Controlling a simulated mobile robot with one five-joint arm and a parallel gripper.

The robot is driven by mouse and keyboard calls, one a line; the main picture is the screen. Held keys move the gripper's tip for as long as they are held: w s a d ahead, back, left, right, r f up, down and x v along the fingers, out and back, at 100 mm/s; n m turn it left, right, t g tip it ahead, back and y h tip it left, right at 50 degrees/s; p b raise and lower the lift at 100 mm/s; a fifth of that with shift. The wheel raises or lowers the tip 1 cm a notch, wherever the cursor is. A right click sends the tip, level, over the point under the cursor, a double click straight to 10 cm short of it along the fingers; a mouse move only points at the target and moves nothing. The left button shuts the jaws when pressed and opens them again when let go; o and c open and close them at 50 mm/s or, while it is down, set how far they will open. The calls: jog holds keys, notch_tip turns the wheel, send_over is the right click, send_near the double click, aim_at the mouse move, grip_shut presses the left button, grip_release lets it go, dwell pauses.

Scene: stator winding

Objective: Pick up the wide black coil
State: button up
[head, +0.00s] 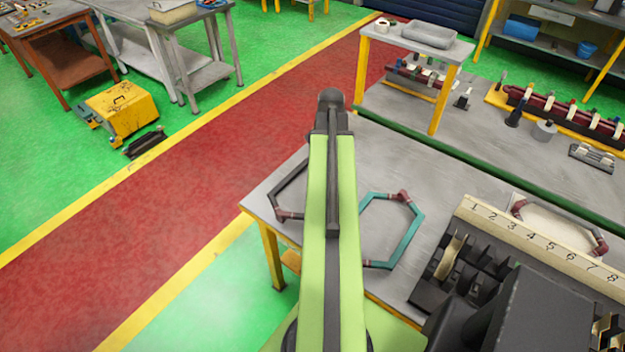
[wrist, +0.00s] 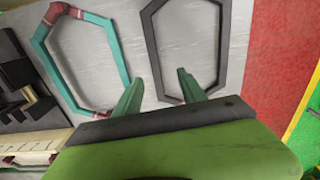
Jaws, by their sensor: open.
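The black coil (head: 288,178) lies flat at the left end of the grey table, a dark six-sided loop partly hidden behind my green arm in the head view. It has a maroon wrapped end at its near side. In the wrist view the black coil (wrist: 224,45) is ahead of my gripper, with bare tabletop inside its loop. My gripper (wrist: 159,80) is open and empty, its two green fingers apart near the coil's close end. I cannot tell how high the fingertips are above it. The head view does not show the fingers.
A teal coil (head: 411,240) with maroon ends lies right of the black one. A numbered cream strip (head: 540,238) and a dark slotted block (head: 470,270) stand further right. A red walkway (head: 200,170) runs left of the table.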

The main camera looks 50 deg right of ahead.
jog(key=shift+m, duration=0.3)
jog(key=f+b, duration=0.5)
jog(key=b, duration=0.1)
jog(key=s+f+b, duration=0.1)
jog(key=f+b, duration=0.5)
jog(key=d+f+b, duration=0.1)
jog(key=f+b, duration=0.4)
jog(key=f, duration=0.1)
jog(key=shift+s+d+f+b, duration=0.1)
jog(key=shift+s+f+b, duration=0.1)
jog(key=shift+s+b, duration=0.2)
jog(key=shift+r, duration=0.15)
grip_shut()
dwell(0.4)
